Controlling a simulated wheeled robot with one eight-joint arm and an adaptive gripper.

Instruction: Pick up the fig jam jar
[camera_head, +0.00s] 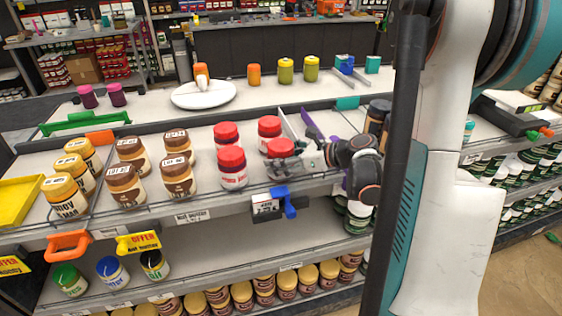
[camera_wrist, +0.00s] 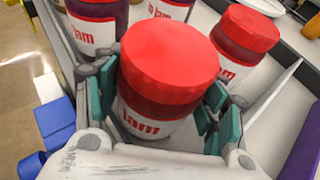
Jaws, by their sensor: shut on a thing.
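A jam jar with a red lid, dark red contents and a white label reading "jam" (camera_wrist: 168,68) stands between the teal finger pads of my gripper (camera_wrist: 160,105) in the wrist view. My gripper is shut on it. In the head view the held jar's red lid (camera_head: 280,147) shows at the right end of the red-lidded jars, with my gripper (camera_head: 288,163) around it from the right. The jar looks upright; I cannot tell whether it touches the shelf. The flavour word is not readable, so I cannot confirm that it is fig.
Other red-lidded jars (camera_head: 232,170) stand close by on the left and behind (camera_head: 269,130). Brown-lidded jars (camera_head: 178,178) are further left. A blue clip with a price tag (camera_head: 288,202) sits on the shelf edge. A purple divider (camera_head: 313,127) stands to the right.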

